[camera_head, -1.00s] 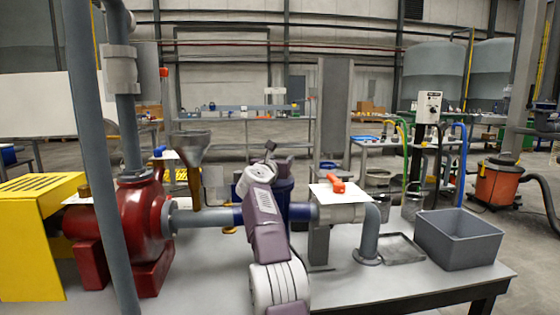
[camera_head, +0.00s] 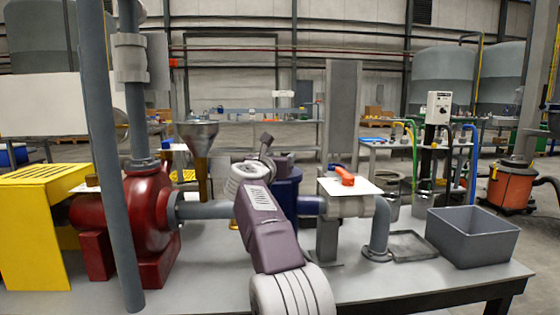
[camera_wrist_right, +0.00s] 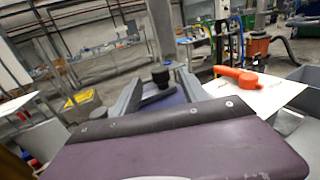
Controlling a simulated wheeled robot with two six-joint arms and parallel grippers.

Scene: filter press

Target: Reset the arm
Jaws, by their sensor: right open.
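My right arm rises from the bottom middle of the head view, purple and white. Its right gripper (camera_head: 265,150) is raised above the bench in front of a dark blue vessel (camera_head: 288,190). In the right wrist view the two grey fingers of the gripper (camera_wrist_right: 158,88) stand apart. A black knob (camera_wrist_right: 160,75) shows between them; I cannot tell how far off it is. I see nothing clearly held. My left gripper is not in view.
A red pump (camera_head: 150,225) and yellow guard (camera_head: 35,225) stand left, behind a grey upright pipe (camera_head: 103,150). Right of my arm are an orange handle (camera_head: 345,176) on a white plate, a bent pipe (camera_head: 380,225) and a grey bin (camera_head: 472,238). The bench front is mostly clear.

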